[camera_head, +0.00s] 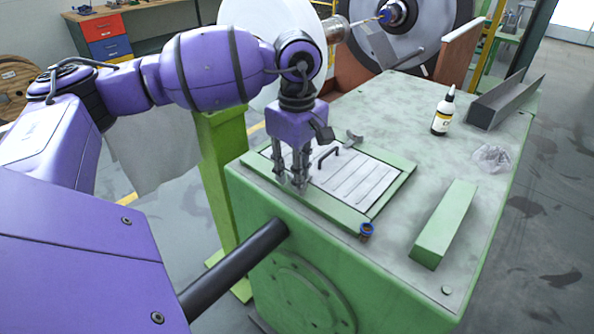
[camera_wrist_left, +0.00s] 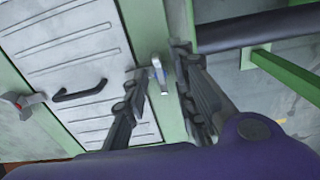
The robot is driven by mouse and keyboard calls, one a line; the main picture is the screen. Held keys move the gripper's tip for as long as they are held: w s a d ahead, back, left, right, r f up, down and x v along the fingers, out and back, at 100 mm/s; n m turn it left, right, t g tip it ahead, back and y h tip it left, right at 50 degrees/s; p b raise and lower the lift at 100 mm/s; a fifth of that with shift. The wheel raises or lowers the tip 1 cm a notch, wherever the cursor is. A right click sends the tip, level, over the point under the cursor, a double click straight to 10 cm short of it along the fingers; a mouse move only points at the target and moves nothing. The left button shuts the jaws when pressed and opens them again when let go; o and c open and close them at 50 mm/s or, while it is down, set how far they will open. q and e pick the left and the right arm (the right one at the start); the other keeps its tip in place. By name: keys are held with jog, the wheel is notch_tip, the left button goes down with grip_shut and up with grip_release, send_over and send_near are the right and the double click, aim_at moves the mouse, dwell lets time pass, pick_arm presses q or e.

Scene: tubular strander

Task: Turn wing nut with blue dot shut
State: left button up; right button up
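A wing nut (camera_wrist_left: 158,72) stands at the lid's edge in the left wrist view, grey with a bluish-white face; I cannot make out a clear dot. My left gripper (camera_wrist_left: 160,62) is open, with one finger on each side of it; I cannot tell whether either touches. In the head view my left gripper (camera_head: 291,182) points down at the near left edge of the pale ribbed lid (camera_head: 352,184), hiding this wing nut. My right gripper is not in view.
A black handle (camera_head: 325,155) rises from the lid. A small blue and orange ring-like item (camera_head: 366,230) lies near the lid's front corner. A green bar (camera_head: 444,224), a bottle (camera_head: 443,112), a clear crumpled item (camera_head: 491,157) and a grey channel (camera_head: 504,101) rest on the green cabinet's top.

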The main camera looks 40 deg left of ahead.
pick_arm(q)
jog(key=shift+r, duration=0.1)
notch_tip(320, 180, up, 12)
dwell(0.4)
dwell(0.5)
